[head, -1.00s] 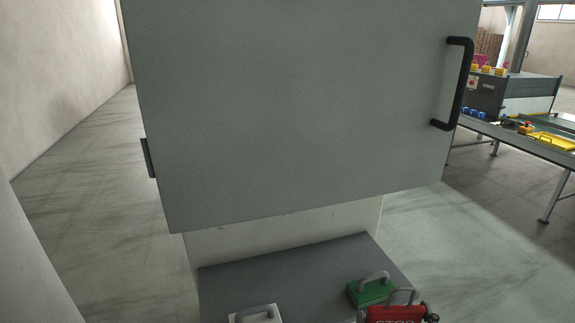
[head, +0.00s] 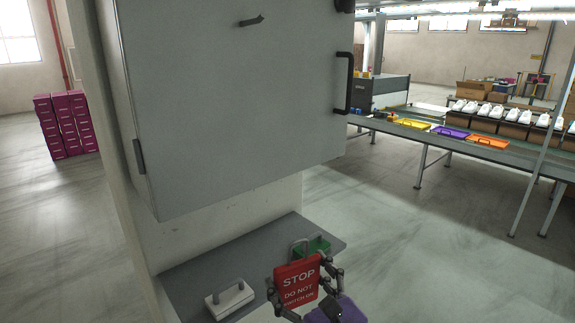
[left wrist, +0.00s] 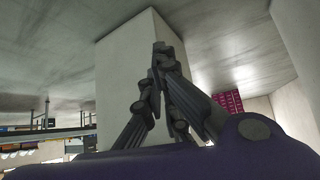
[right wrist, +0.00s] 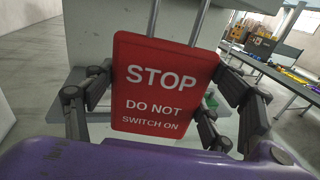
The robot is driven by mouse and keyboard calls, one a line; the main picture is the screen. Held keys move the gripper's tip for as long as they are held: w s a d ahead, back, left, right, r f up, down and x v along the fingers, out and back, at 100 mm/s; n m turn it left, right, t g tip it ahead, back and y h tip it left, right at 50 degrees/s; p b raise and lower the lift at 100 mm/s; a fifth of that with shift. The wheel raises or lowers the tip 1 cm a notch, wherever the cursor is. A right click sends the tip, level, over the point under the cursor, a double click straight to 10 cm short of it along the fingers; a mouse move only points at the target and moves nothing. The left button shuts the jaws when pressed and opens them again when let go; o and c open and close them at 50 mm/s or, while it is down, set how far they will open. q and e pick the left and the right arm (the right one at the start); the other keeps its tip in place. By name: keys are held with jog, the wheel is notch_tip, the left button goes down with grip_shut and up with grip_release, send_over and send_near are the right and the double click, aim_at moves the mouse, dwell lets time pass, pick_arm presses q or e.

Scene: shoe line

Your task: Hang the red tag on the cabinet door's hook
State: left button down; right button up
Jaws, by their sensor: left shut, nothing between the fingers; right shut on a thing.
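The red tag (head: 297,283) reads STOP, DO NOT SWITCH ON. My right gripper (head: 305,290) is shut on it and holds it upright in front of the shelf. In the right wrist view the red tag (right wrist: 164,85) sits between the fingers, with its metal loop at the top. The cabinet door (head: 235,110) is grey with a black handle (head: 343,82) on its right. A small dark hook (head: 252,20) sticks out high on the door, above the tag. My left gripper (left wrist: 160,50) is shut and empty; it shows only in the left wrist view.
A conveyor table (head: 440,142) with coloured trays stands to the right. The space in front of the door looks clear.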

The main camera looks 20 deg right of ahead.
jog(key=w+d+r+n+y+p, duration=0.1)
jog(key=w+r, duration=0.3)
jog(key=r, duration=0.6)
jog(key=w+d+r+n+y, duration=0.15)
jog(key=w+r, duration=0.25)
jog(key=r, duration=0.6)
notch_tip(320, 180, up, 10)
jog(key=a+y, duration=0.1)
jog(key=g+y, duration=0.1)
send_near(244, 70)
jog(key=s+d+r, duration=0.1)
jog(key=s+r, duration=0.1)
jog(key=s, duration=0.2)
jog(key=shift+n, duration=0.25)
jog(key=shift+f+p+x, duration=0.2)
jog(key=shift+x, duration=2.15)
jog(key=shift+f+p+x, duration=0.15)
jog(key=shift+f+x, duration=0.05)
jog(key=shift+x, duration=2.2)
pick_arm(q)
jog(key=shift+w+d+r, duration=0.1)
jog(key=shift+w+r, duration=0.2)
jog(key=shift+r, duration=0.2)
jog(key=shift+w+d+r, duration=0.1)
jog(key=shift+w+r, duration=0.15)
jog(key=shift+r, duration=0.25)
pick_arm(e)
jog(key=shift+w+f, duration=0.5)
jog(key=shift+w, duration=0.2)
jog(key=shift+a+f, duration=0.1)
